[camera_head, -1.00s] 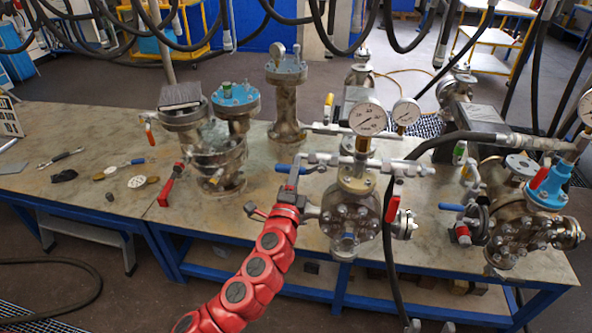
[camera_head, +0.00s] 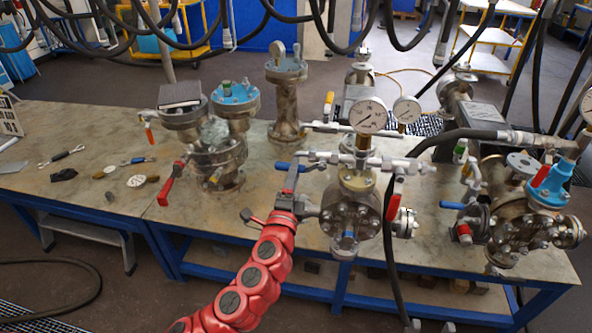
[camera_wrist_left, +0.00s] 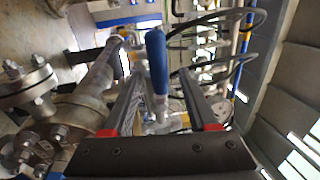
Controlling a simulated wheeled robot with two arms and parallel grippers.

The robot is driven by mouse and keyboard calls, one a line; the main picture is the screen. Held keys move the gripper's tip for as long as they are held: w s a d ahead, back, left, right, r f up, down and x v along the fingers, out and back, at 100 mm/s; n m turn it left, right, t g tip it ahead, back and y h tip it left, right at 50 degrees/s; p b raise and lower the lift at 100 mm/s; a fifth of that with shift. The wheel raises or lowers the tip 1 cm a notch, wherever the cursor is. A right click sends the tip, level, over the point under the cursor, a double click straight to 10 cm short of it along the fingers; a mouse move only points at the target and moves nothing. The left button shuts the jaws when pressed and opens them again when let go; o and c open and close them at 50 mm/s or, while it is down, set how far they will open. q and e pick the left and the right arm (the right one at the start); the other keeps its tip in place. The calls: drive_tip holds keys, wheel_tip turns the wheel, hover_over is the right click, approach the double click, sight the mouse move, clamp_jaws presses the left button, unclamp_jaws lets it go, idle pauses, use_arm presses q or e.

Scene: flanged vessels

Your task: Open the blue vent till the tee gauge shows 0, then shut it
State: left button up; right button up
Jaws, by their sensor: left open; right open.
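The blue vent handle (camera_head: 291,167) sits at the left end of the grey pipe tee (camera_head: 335,159), above the bolted vessel (camera_head: 351,218). The round tee gauge (camera_head: 368,116) stands above this tee; its needle is too small to read surely. My left gripper (camera_head: 290,183) is just below the blue handle. In the left wrist view, the blue handle (camera_wrist_left: 157,60) shows in the gap between the open fingers of my left gripper (camera_wrist_left: 160,82); I cannot tell whether they touch it. My right gripper is not in view.
A red-handled valve (camera_head: 172,184) stands to the left, and a red lever (camera_head: 394,207) hangs right of the vessel. A black hose (camera_head: 400,172) runs down beside it. Small tools and parts (camera_head: 136,181) lie at the left of the bench. Hoses hang overhead.

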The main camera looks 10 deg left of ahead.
use_arm(q)
drive_tip(key=s+f+p, duration=0.1)
drive_tip(key=s+f, duration=0.2)
drive_tip(key=s, duration=1.1)
drive_tip(key=shift+s, duration=0.35)
